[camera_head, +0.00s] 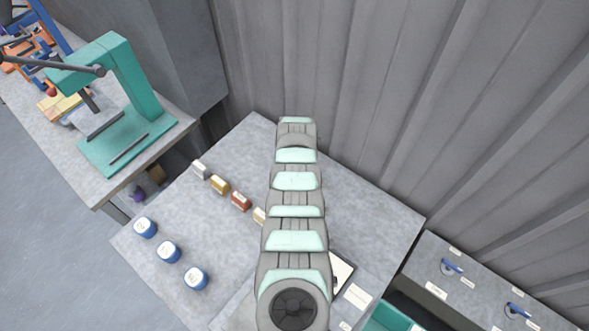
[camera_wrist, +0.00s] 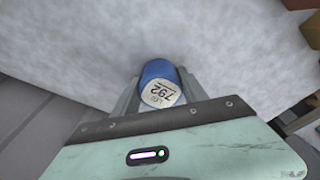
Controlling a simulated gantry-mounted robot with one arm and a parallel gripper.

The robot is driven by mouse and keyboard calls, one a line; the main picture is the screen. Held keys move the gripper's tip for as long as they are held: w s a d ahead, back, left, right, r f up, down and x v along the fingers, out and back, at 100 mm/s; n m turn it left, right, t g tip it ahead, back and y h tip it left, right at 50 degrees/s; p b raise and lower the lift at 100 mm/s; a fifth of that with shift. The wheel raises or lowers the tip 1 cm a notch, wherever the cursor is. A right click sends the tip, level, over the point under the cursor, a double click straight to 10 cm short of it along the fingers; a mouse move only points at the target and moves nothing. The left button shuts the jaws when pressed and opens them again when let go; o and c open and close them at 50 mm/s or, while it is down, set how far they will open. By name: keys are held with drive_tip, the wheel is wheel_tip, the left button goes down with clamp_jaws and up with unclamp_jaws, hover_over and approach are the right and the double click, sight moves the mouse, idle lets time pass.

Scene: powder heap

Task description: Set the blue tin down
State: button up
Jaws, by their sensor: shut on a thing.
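A blue tin (camera_wrist: 160,84) with a white label reading 792 sits between the two grey fingers of my gripper (camera_wrist: 158,92) in the wrist view. My gripper is shut on it. The grey table top (camera_wrist: 190,40) shows beyond the tin; I cannot tell whether the tin touches it. In the head view my arm hides both the gripper and this tin. Three other blue tins with white lids, a far one (camera_head: 145,227), a middle one (camera_head: 169,251) and a near one (camera_head: 195,278), stand in a row at the left of the table.
A teal press (camera_head: 125,100) stands on the left bench. A green bin (camera_head: 385,318) is at bottom right. A corrugated wall (camera_head: 400,100) closes the back.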

drive_tip(key=shift+f, duration=0.25)
drive_tip(key=o, duration=1.5)
drive_tip(key=shift+r, duration=0.1)
drive_tip(key=shift+r, duration=0.1)
drive_tip(key=shift+r+p, duration=0.3)
drive_tip(key=shift+r, duration=0.15)
wheel_tip(320, 180, up, 2)
drive_tip(key=shift+s+r+p, duration=0.1)
drive_tip(key=shift+s+p, duration=0.05)
drive_tip(key=shift+p, duration=0.45)
wheel_tip(320, 180, up, 9)
drive_tip(key=s, duration=0.1)
drive_tip(key=shift+s+b, duration=0.3)
drive_tip(key=shift+b, duration=0.1)
drive_tip(key=shift+d, duration=0.1)
